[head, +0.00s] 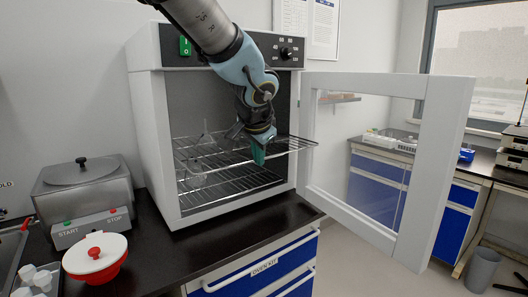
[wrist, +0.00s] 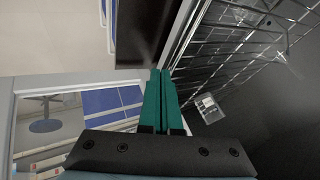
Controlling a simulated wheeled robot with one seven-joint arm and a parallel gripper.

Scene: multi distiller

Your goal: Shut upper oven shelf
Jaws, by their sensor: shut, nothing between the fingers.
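The oven (head: 145,120) stands on the black counter with its glass-windowed door (head: 440,150) swung wide open to the right. Its upper wire shelf (head: 290,143) is slid partly out, its front right corner sticking out past the oven opening. The lower wire shelf (head: 240,185) sits inside below it. My gripper (head: 258,155), with teal fingers, is shut and empty at the front of the upper shelf, pointing down. Whether it touches the shelf's front wire I cannot tell. In the wrist view the shut fingers (wrist: 160,95) are beside the shelf wires (wrist: 240,45).
Clear glassware (head: 205,137) stands on the upper shelf, and more glassware (head: 194,178) shows lower inside. A metal bath (head: 83,190) and a red-and-white pot (head: 95,262) stand left of the oven. The counter in front of the oven (head: 215,250) is clear.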

